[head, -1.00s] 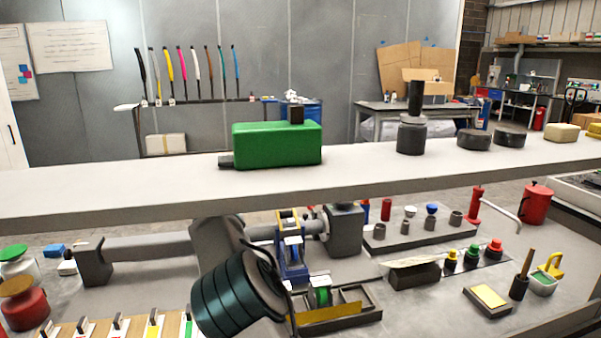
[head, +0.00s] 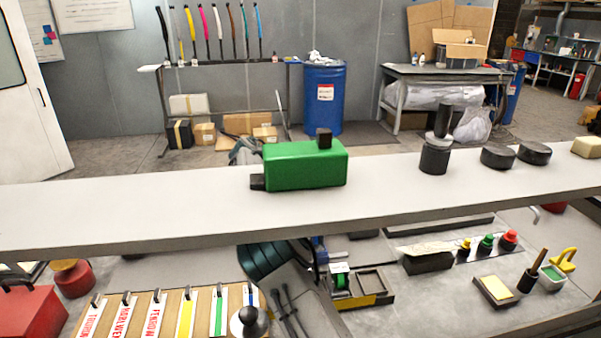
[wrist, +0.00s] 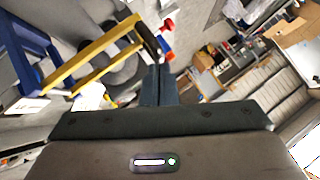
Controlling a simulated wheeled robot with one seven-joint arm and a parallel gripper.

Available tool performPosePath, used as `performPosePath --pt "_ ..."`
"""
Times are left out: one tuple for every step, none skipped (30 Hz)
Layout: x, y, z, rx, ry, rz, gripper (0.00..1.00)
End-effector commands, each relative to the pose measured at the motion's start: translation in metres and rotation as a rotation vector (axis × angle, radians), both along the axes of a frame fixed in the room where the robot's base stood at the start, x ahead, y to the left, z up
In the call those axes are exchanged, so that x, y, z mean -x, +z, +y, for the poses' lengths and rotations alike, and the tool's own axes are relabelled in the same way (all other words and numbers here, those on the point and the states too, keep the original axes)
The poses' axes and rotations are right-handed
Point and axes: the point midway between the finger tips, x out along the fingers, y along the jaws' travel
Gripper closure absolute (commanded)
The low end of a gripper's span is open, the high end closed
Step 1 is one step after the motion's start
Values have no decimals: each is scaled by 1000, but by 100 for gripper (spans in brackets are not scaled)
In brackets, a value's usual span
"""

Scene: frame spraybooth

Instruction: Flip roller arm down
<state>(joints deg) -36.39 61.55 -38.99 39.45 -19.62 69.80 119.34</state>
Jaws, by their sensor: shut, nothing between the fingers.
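A yellow bar frame (wrist: 92,54), which looks like the roller arm, stretches from the lower left to the top centre in the wrist view. It meets a blue frame (wrist: 30,45) at the left. A dark end piece sits at its upper right end. My gripper (wrist: 158,76) is shut and empty, its fingertips just below and right of that end. I cannot tell whether they touch it. In the head view only a sliver of the blue frame (head: 319,252) shows beneath the shelf. The roller arm and my fingertips cannot be made out there.
A long grey shelf (head: 110,213) crosses above the work surface and hides much of it. A green box (head: 305,167) and a dark cylinder (head: 434,160) stand on it. Below are a black-and-yellow tray (head: 371,282), a labelled board (head: 170,312) and several coloured knobs (head: 486,243).

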Motion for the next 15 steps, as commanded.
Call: performPosePath --pt "0 -5 2 -3 1 8 100" --pt "1 -6 2 -3 2 8 100" --pt "1 -6 2 -3 2 9 100" --pt "1 -6 2 -3 2 9 100" --pt "1 -7 3 -4 3 9 100" --pt "1 -7 3 -4 3 11 100" --pt "1 -7 3 -4 3 11 100" --pt "1 -7 3 -4 3 11 100" --pt "1 -8 3 -4 3 11 100" --pt "1 -8 4 -4 3 11 100" --pt "1 -8 4 -5 4 11 100" --pt "1 -8 4 -5 4 12 100" --pt "2 -7 6 -5 4 11 100" --pt "3 -6 7 -6 4 11 100" --pt "4 -4 9 -6 5 10 100"
